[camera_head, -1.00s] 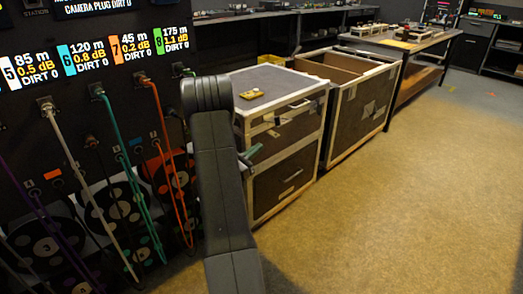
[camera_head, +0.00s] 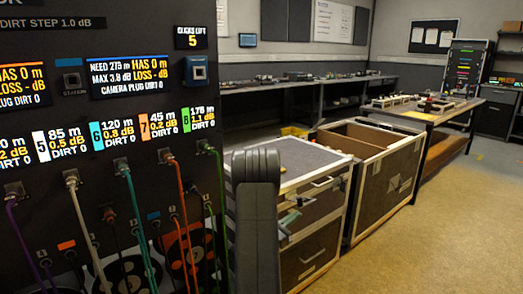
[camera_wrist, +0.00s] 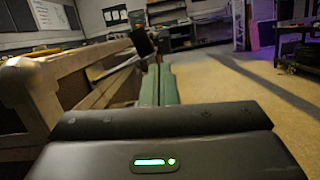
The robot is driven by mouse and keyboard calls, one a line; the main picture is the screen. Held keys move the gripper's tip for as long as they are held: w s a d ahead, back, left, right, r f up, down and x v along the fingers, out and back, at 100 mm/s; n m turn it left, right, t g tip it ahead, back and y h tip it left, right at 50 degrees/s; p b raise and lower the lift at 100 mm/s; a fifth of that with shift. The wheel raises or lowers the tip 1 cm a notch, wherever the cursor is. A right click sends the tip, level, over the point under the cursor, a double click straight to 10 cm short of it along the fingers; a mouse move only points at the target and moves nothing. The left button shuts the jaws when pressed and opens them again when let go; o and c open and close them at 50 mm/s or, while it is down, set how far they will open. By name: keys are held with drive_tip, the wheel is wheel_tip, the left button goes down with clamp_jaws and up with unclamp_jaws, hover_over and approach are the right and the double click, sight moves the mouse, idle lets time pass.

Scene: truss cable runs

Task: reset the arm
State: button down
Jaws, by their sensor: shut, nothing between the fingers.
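My gripper (camera_wrist: 158,70) shows in the wrist view as two green fingers pressed together with nothing between them. In the head view a small part of the green gripper (camera_head: 289,218) shows at the right of my dark arm, which rises in the middle of the picture and hides most of it. The gripper is beside the front of the near flight case (camera_head: 312,225). In the wrist view a case edge (camera_wrist: 50,110) runs along the left of the fingers; I cannot tell whether they touch it.
A dark panel (camera_head: 110,125) with screens and coloured cables stands at the left. An open case (camera_head: 385,190) stands beyond the near one, then a table (camera_head: 450,115) with parts on it. The floor (camera_head: 440,240) at the right is clear.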

drive_tip(key=shift+w+d+f, duration=0.5)
drive_tip(key=shift+d, duration=0.05)
